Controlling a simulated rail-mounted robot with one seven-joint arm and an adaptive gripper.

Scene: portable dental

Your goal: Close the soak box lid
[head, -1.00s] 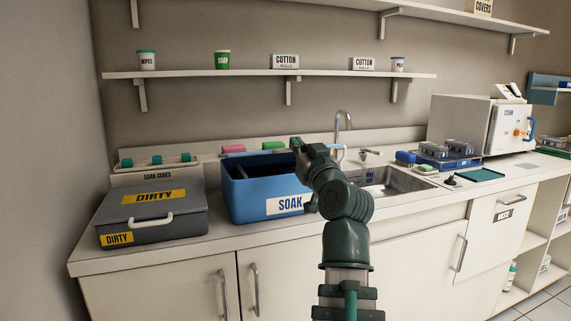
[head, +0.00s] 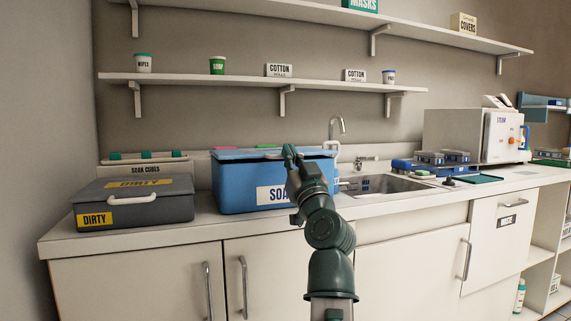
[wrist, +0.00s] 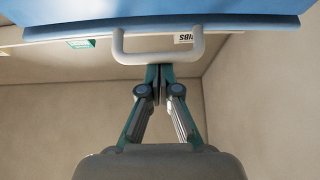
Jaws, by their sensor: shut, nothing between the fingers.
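The blue soak box (head: 234,193) stands on the counter with a white label on its front. Its light blue lid (head: 240,154) lies low over the opening; whether it sits fully down I cannot tell. My gripper (head: 290,152) is shut and empty, in front of the box's upper edge, hiding part of lid and label. In the wrist view the closed fingertips (wrist: 158,70) are close to the white handle (wrist: 118,48) on the edge of the blue lid (wrist: 160,18); contact is unclear.
A grey box marked DIRTY (head: 150,204) stands left of the soak box. The soak cubes rack (head: 145,168) is behind it. The sink (head: 380,184) and tap (head: 331,128) lie to the right. A shelf (head: 240,81) runs above. Some counter in front is clear.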

